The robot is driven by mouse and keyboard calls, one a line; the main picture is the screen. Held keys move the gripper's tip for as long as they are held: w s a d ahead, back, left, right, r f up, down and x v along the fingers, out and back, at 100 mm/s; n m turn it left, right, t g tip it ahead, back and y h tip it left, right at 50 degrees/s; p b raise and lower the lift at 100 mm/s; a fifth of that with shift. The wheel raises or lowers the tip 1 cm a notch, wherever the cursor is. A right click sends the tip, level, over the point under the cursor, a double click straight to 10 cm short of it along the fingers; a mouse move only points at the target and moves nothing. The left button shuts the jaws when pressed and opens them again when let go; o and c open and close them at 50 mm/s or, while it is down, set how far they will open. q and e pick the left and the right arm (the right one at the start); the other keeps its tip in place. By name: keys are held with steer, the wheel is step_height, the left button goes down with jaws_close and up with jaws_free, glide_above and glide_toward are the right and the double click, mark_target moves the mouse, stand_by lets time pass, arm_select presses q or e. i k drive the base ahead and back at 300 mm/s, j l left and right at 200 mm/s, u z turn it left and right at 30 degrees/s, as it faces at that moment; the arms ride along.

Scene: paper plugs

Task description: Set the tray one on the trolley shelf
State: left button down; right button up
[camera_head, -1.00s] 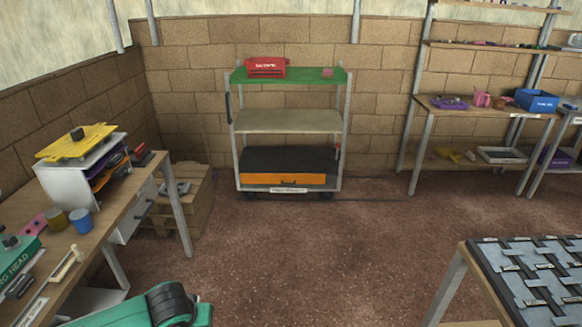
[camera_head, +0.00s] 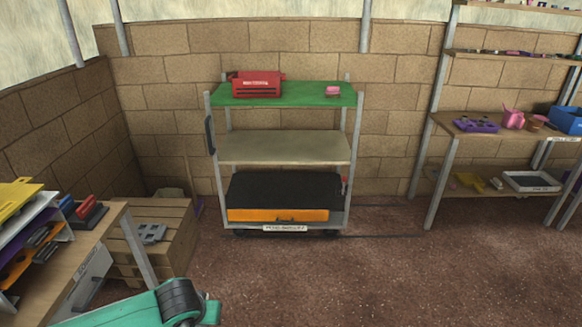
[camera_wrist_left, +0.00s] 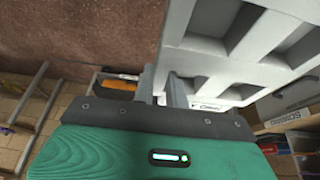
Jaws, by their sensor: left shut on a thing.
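In the left wrist view my left gripper (camera_wrist_left: 163,85) is shut on the edge of a light grey tray (camera_wrist_left: 200,62) with square recesses. The tray reaches up and right past the frame edge. In the head view only my green left arm shows at the bottom; the gripper and tray are out of frame. The trolley (camera_head: 356,150) stands ahead against the brick wall. Its middle shelf (camera_head: 285,147) is beige and bare. Its top shelf is green, and its bottom level holds a black-topped orange drawer unit (camera_head: 278,215). My right gripper is not in view.
A red box (camera_head: 255,86) and a small pink item (camera_head: 332,90) sit on the trolley's top shelf. A wooden crate (camera_head: 150,240) stands left of the trolley, beside a workbench (camera_head: 118,218). A shelving rack (camera_head: 437,165) stands right. The floor before the trolley is clear.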

mark_target(246, 150)
steer(key=i, duration=1.45)
steer(key=i+z, duration=0.15)
steer(key=i, duration=0.45)
steer(key=i+j+z, duration=0.15)
steer(key=i, duration=0.45)
steer(key=i+j+z, duration=0.15)
steer(key=i, duration=0.45)
